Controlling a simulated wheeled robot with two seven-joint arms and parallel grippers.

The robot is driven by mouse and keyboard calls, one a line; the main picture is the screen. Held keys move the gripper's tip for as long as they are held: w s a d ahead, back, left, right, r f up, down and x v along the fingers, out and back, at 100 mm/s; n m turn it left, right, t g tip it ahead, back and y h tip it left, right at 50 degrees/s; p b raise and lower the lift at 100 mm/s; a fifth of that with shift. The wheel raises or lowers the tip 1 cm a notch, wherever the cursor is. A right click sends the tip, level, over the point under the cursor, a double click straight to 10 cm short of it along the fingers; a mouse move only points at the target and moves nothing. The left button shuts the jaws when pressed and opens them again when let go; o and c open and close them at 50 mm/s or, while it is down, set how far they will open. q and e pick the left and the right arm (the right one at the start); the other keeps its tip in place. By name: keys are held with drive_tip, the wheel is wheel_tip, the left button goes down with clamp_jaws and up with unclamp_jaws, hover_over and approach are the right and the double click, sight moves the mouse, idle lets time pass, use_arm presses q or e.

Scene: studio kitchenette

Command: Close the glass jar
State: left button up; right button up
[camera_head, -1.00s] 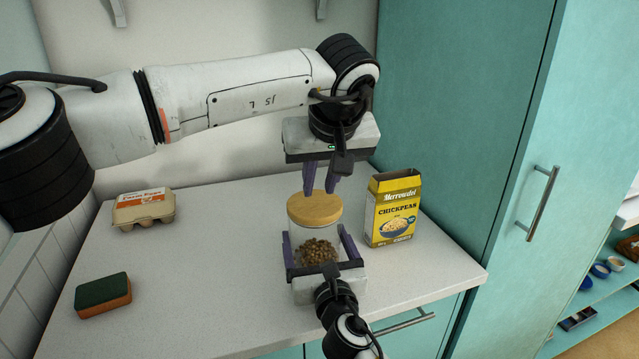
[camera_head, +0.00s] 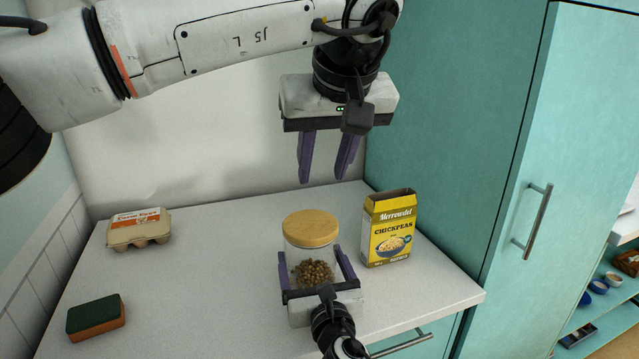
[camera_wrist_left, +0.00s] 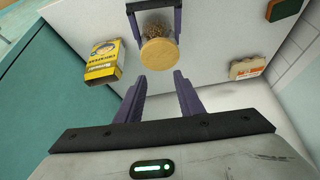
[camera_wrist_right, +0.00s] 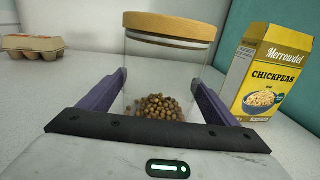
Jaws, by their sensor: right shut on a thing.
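The glass jar (camera_head: 312,262) stands upright on the counter with chickpeas in its bottom. Its round wooden lid (camera_head: 311,228) sits level on the jar's mouth; it also shows on the jar in the right wrist view (camera_wrist_right: 170,26). My right gripper (camera_head: 314,268) is shut on the jar, with one purple finger along each side of the glass. My left gripper (camera_head: 325,182) is open and empty in the air above and behind the lid, apart from it. In the left wrist view the lid (camera_wrist_left: 159,54) lies beyond the spread fingertips.
A yellow chickpeas box (camera_head: 389,230) stands close to the right of the jar. An egg carton (camera_head: 139,229) and a green and orange sponge (camera_head: 96,318) lie on the left of the counter (camera_head: 200,290). A tall teal cabinet (camera_head: 450,120) bounds the right side.

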use_arm(q)
drive_tip(key=shift+s+d+r, duration=0.1)
drive_tip(key=shift+s+r, duration=0.3)
drive_tip(key=shift+r, duration=0.2)
use_arm(e)
drive_tip(key=o, duration=1.5)
drive_tip(key=shift+a, duration=0.1)
drive_tip(key=shift+c, duration=0.2)
use_arm(q)
drive_tip(key=shift+r+p, duration=0.35)
drive_tip(key=shift+p, duration=0.05)
use_arm(e)
drive_tip(key=s, duration=0.3)
drive_tip(key=s+d, duration=0.1)
drive_tip(key=s, duration=0.2)
drive_tip(key=s+d, duration=0.1)
drive_tip(key=s, duration=0.3)
drive_tip(key=shift+s, duration=0.1)
